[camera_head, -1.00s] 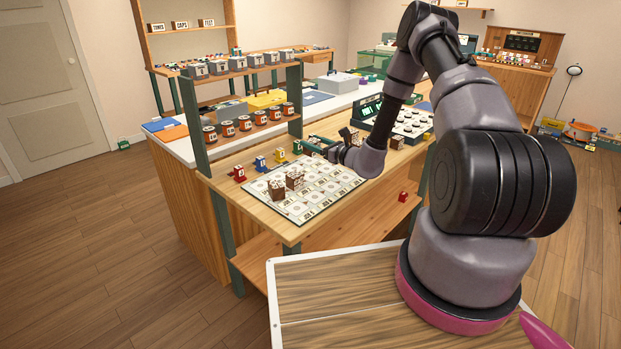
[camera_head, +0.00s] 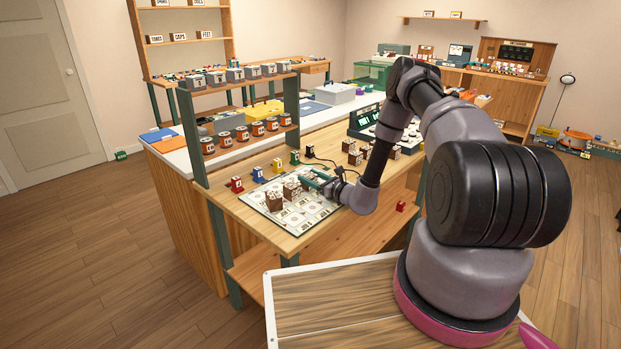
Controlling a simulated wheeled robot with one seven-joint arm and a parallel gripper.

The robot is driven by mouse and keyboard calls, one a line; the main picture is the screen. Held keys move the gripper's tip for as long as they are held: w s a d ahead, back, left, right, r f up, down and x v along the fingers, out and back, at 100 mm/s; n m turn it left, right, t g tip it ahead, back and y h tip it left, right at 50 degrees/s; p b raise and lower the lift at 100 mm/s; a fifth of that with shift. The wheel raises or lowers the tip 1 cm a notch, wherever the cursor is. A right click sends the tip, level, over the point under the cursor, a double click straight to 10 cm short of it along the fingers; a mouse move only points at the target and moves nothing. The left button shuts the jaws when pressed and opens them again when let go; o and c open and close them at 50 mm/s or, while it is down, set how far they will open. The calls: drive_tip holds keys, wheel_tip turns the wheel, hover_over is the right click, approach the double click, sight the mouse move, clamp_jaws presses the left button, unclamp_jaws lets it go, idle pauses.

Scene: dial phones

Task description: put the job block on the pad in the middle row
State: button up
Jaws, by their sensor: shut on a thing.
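The pale board (camera_head: 327,209) with rows of printed square pads lies on the wooden table. Two brown blocks with pale speckled tops stand at its left part: one block (camera_head: 274,201) nearer the left edge, another block (camera_head: 291,190) just right of it. My gripper (camera_head: 311,181) is low over the back right part of the board, close to the right-hand block. It is shut on a block, which the green fingers and the small scale largely hide. I cannot tell whether the held block touches the board. The pad markings are too small to read.
Small red (camera_head: 236,184), blue (camera_head: 258,175), yellow (camera_head: 277,166) and green (camera_head: 295,157) pieces line the board's back. Several brown blocks (camera_head: 354,157) stand to the right. A shelf rack (camera_head: 196,125) with orange-and-dark cans rises at the left. A red piece (camera_head: 400,206) lies lower right.

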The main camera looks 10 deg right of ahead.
drive_tip(key=o, duration=1.4)
drive_tip(key=shift+f, duration=0.1)
